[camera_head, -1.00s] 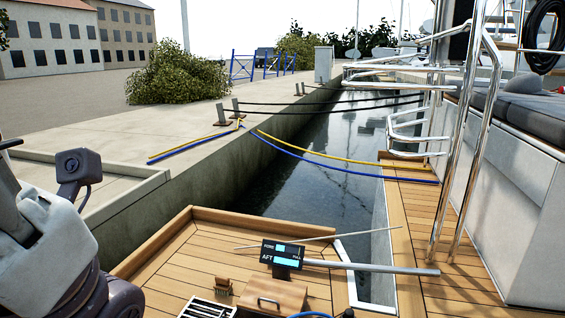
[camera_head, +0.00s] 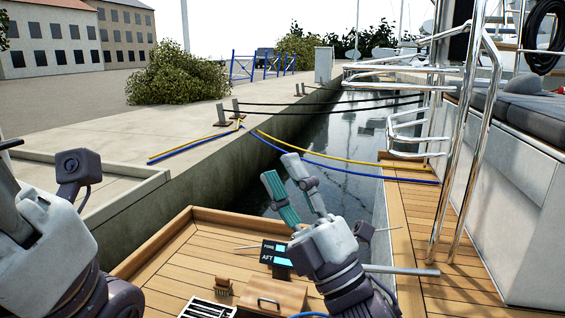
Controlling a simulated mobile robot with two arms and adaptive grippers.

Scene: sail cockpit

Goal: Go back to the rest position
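My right gripper (camera_head: 279,168) is in the lower middle of the head view, pointing up and away from me. One finger shows a teal ridged face and the other is pale grey. A gap shows between them, so it looks open, with nothing in it. In the picture its tips lie over the water. The wrist covers part of the sign and pole.
A wooden box (camera_head: 270,297), a small brush (camera_head: 224,286), a slotted tray (camera_head: 207,309) and the AFT sign (camera_head: 268,254) are on the teak platform (camera_head: 175,268). A metal pole (camera_head: 408,270) extends right. Steel rails (camera_head: 480,150) stand at right; the quay (camera_head: 120,135) is at left.

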